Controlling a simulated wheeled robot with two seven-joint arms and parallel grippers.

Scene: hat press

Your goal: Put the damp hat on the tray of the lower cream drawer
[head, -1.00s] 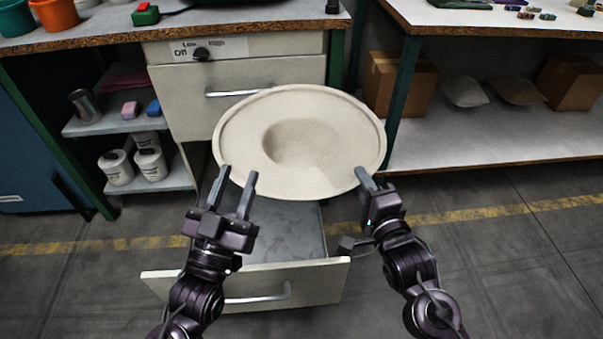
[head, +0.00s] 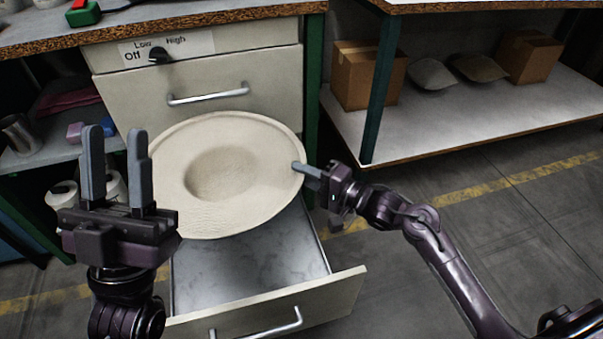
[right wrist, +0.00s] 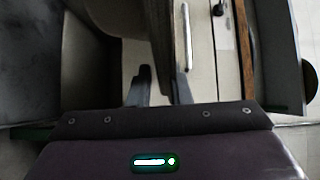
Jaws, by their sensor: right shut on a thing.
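The cream hat (head: 222,172), with a wide brim and its crown opening facing up, is held over the pulled-out lower drawer. My right gripper (head: 307,170) is shut on the right edge of its brim; the brim also shows between the fingers in the right wrist view (right wrist: 156,35). My left gripper (head: 116,168) is open and empty, its fingers in front of the hat's left edge and hiding part of it. The lower drawer's grey tray (head: 250,265) is bare where visible; its cream front (head: 335,298) faces me. The hat hides the tray's back.
The shut upper cream drawer (head: 200,95) and a heat dial (head: 158,55) are behind the hat, under the worktop (head: 225,12). A green table leg (head: 378,90) stands to the right. Shelves with tubs (head: 62,196) are at left. The floor at right is clear.

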